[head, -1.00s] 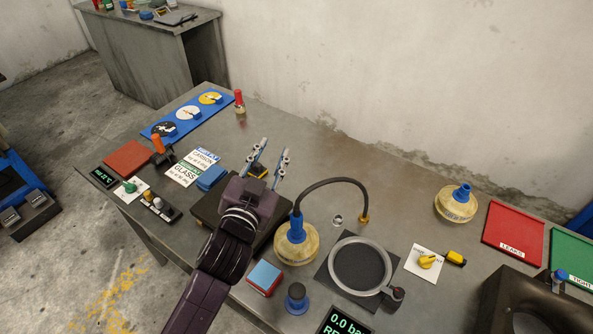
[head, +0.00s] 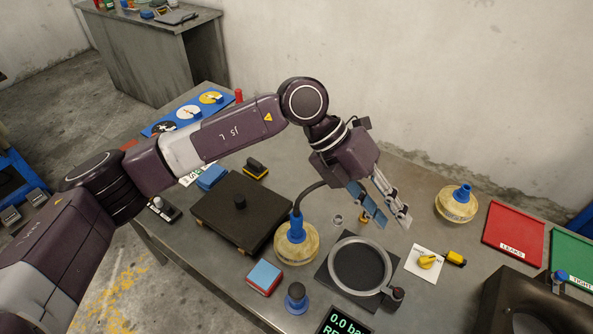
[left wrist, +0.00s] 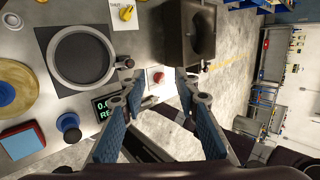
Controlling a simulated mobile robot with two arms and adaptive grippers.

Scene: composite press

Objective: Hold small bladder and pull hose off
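A small amber bladder (head: 296,250) with a blue neck (head: 296,226) sits upright on the table, left of the clamp ring. A dark hose (head: 311,190) rises from its neck and curves right, passing behind my left gripper. The hose's brass end fitting (head: 364,218) is partly hidden by a finger. My left gripper (head: 390,222) is above the table, right of the bladder and above the hose end, fingers apart and empty. In the left wrist view the fingers (left wrist: 161,98) are also apart, and the bladder (left wrist: 12,88) is cut at the left edge. My right gripper is not in view.
A second bladder (head: 457,206) stands at the right, before the red LEAKS tray (head: 515,237) and green tray (head: 575,260). A ring on a dark mat (head: 360,268), a red-blue block (head: 264,277) and a blue knob (head: 297,298) surround the first bladder. A dark plate (head: 220,215) lies left.

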